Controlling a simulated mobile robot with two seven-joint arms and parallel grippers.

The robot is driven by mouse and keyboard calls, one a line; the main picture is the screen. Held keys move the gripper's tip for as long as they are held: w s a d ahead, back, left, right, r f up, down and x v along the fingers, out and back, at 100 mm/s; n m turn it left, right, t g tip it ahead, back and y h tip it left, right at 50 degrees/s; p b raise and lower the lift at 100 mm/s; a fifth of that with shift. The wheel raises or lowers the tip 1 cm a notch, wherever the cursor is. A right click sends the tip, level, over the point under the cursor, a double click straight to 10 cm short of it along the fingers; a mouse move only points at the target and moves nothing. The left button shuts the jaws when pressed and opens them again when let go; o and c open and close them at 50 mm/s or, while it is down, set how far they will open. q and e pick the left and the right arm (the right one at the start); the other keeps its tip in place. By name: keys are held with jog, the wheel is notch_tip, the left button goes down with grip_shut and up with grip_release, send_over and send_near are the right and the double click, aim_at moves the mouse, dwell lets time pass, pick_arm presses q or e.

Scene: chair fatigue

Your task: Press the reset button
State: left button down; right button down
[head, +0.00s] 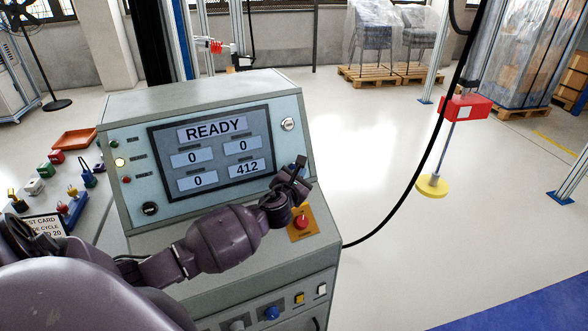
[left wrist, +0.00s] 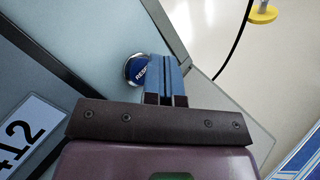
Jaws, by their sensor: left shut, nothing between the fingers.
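The blue reset button (left wrist: 136,72), in a metal ring and partly lettered, shows in the left wrist view on the sloped console panel (head: 140,193). My left gripper (head: 300,163) is shut and empty at the panel's right side in the head view. In the left wrist view its fingertips (left wrist: 162,60) are just right of the button and overlap its edge. I cannot tell whether they touch it. In the head view the gripper largely hides the button. The screen (head: 212,152) reads READY, with 412 at lower right. My right gripper is not in view.
A red emergency button (head: 302,222) on a yellow plate sits below my left gripper. A white-ringed switch (head: 288,124) is above it. A table with coloured blocks (head: 57,157) and an orange tray (head: 74,140) stands left. A black cable (head: 425,165) hangs at the right.

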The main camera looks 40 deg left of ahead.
pick_arm(q)
jog(key=shift+d, duration=0.1)
jog(key=d+p, duration=0.1)
jog(key=s+d+p, duration=0.1)
jog(key=s+d+r+p, duration=0.1)
jog(key=d, duration=0.1)
jog(key=shift+s, duration=0.15)
dwell(0.4)
dwell(0.5)
